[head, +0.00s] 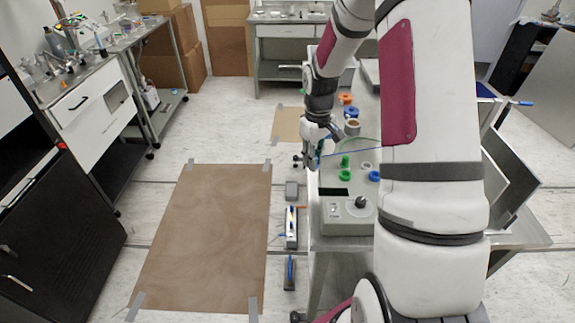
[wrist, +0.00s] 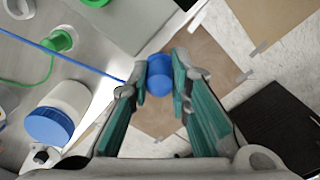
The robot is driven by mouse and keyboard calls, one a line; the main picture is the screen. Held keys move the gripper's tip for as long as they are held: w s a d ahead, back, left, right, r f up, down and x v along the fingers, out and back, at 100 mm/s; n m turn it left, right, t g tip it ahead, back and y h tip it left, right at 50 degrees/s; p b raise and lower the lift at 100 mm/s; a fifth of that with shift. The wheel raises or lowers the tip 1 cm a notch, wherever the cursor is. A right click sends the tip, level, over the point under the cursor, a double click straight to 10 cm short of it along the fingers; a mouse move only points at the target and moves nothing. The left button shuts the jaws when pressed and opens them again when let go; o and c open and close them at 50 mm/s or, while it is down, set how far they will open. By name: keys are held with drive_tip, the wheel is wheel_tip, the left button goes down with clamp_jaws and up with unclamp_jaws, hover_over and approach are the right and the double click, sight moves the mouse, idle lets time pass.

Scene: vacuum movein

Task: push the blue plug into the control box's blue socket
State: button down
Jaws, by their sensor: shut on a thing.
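My gripper (wrist: 160,82) is shut on the blue plug (wrist: 159,66), which sits between its fingertips in the wrist view. A blue cable (wrist: 80,62) runs from the plug to the left. In the head view my gripper (head: 312,163) is beyond the grey control box (head: 345,221), above the table's left edge, and the plug is small there. The box has a dark display and a knob. A round blue socket (head: 374,176) shows at its far right, apart from the plug, partly beside my arm. A round green piece (head: 345,176) is left of it.
A green plug (wrist: 62,40) with a green cable shows in the wrist view, near a white jar with a blue lid (wrist: 49,126). Orange and blue rings (head: 347,99) lie farther back on the table. Floor with a brown mat (head: 205,235) is open at left.

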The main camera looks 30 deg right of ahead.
drive_tip(key=shift+s+d+r+n+p, duration=0.45)
drive_tip(key=shift+s+d, duration=1.3)
drive_tip(key=shift+d, duration=0.75)
drive_tip(key=shift+s+d+r+n+p, duration=0.2)
drive_tip(key=shift+s+d+r+p, duration=0.25)
drive_tip(key=shift+s+d, duration=1.7)
drive_tip(key=shift+s+d+r+n+p, duration=0.45)
drive_tip(key=shift+s+d, duration=0.85)
drive_tip(key=shift+d, duration=1.6)
drive_tip(key=shift+f, duration=0.45)
drive_tip(key=shift+p, duration=0.4)
drive_tip(key=shift+f, duration=0.5)
drive_tip(key=shift+f, duration=0.3)
drive_tip(key=shift+f+p, duration=0.45)
drive_tip(key=shift+f, duration=0.5)
